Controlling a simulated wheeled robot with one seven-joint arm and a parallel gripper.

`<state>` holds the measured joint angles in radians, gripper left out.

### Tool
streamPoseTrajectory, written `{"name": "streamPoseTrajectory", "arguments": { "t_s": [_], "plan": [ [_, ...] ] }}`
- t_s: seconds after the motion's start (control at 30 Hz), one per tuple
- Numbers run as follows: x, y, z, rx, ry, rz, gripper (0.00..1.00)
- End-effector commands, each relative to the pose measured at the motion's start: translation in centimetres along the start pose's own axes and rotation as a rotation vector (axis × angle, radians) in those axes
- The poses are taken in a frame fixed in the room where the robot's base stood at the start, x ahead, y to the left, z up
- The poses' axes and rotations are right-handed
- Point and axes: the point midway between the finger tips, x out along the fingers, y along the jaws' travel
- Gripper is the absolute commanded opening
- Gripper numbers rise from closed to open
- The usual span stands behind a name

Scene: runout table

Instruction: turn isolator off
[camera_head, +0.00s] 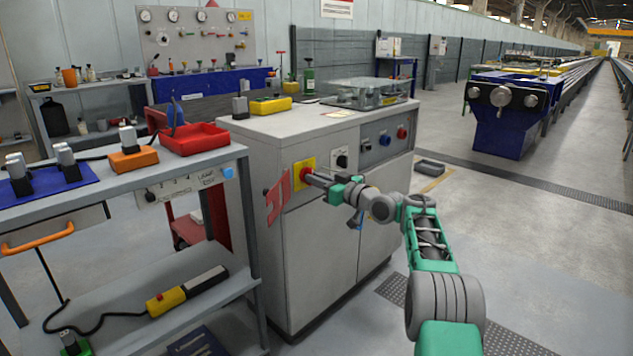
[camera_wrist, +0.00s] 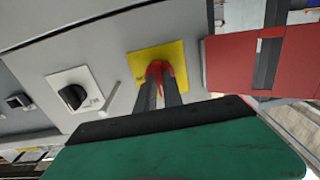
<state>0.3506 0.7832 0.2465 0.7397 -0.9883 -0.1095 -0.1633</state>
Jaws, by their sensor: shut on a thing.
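The isolator is a red rotary handle on a yellow plate (camera_head: 299,169) on the front of the grey cabinet. In the wrist view the red handle (camera_wrist: 160,68) sits in the middle of the yellow plate (camera_wrist: 178,53). My gripper (camera_head: 308,175) reaches the handle from the right. In the wrist view its two dark fingers (camera_wrist: 160,82) are shut on the handle and partly hide it. I cannot read the handle's exact angle.
A red hasp-like plate (camera_head: 278,195) is beside the isolator, and a black knob on a white plate (camera_head: 341,160) is on its other side. The grey cabinet (camera_head: 300,265) stands close to a work table with a red tray (camera_head: 195,140). Open floor lies to the right.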

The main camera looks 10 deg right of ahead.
Motion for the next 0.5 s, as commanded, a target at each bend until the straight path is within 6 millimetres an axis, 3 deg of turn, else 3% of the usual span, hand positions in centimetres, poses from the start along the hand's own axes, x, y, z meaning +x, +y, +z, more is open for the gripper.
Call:
{"name": "streamPoseTrajectory", "arguments": {
  "t_s": [0.37, 0.4, 0.5],
  "plan": [
    [0.0, 0.15, -0.21, -0.005, 0.003, 0.005, 0.0],
    [0.0, 0.14, -0.21, -0.005, 0.003, 0.004, 0.14],
    [-0.01, 0.11, -0.17, -0.005, 0.002, 0.003, 0.23]
  ]
}}
